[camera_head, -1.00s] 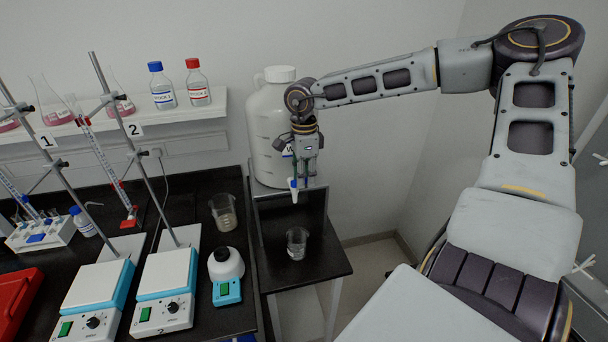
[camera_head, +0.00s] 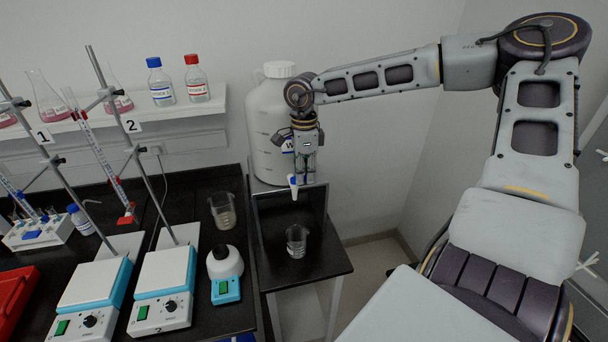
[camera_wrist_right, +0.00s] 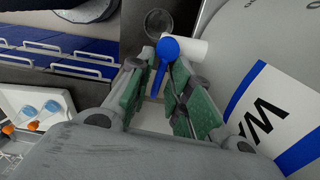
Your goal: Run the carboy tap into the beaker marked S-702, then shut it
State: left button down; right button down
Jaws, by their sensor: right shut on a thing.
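The white carboy (camera_head: 266,135) stands on a raised stand against the back wall, and part of its label shows in the right wrist view (camera_wrist_right: 262,112). Its tap (camera_head: 294,188) has a white spout and a blue lever (camera_wrist_right: 161,68). My right gripper (camera_head: 304,172) reaches down at the carboy's front. In the right wrist view its green pads (camera_wrist_right: 158,82) are shut on the blue lever. A clear beaker (camera_head: 297,241) stands below the spout, its marking unreadable; its rim shows in the wrist view (camera_wrist_right: 158,18). My left gripper is out of view.
Another beaker (camera_head: 222,211) with pale contents stands on the black bench. Two hotplates (camera_head: 163,287), a small blue-based device (camera_head: 226,287), burette stands and a red tray (camera_head: 14,302) fill the left. A shelf (camera_head: 190,116) holds bottles and flasks.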

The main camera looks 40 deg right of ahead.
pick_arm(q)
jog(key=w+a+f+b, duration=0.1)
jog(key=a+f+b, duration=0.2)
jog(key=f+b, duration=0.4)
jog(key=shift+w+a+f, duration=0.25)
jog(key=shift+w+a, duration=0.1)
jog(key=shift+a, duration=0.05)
pick_arm(e)
jog(key=m, duration=0.2)
jog(key=a+m, duration=0.1)
jog(key=m, duration=0.1)
jog(key=s+m, duration=0.1)
jog(key=m, duration=0.2)
jog(key=shift+a, duration=0.15)
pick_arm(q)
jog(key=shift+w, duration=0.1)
pick_arm(e)
jog(key=shift+r, duration=0.1)
jog(key=c, duration=1.6)
grip_release()
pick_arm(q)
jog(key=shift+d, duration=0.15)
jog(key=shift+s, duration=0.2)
